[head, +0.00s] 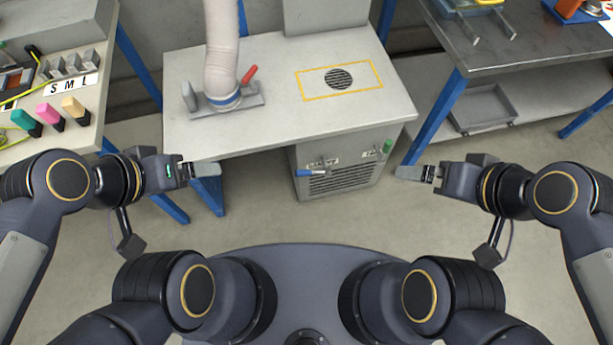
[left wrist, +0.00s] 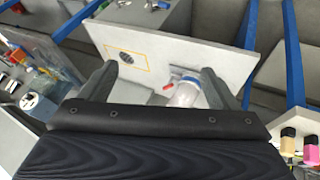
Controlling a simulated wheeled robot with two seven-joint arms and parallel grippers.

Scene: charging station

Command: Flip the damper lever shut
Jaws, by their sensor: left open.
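A lever with a red handle (head: 249,74) stands tilted beside the ribbed grey duct hose (head: 221,50), on the grey base plate (head: 254,101) at the left of the light grey table. I take it for the damper lever. In the left wrist view the red handle (left wrist: 166,87) shows small between my fingers, next to the hose (left wrist: 186,96). My left gripper (head: 207,178) is open and empty, in front of the table's front left edge and apart from the lever. My right gripper (head: 412,173) is right of the table, far from the lever; its opening is unclear.
A bench with coloured blocks (head: 48,113) is at the left, a dark metal table (head: 500,50) at the right.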

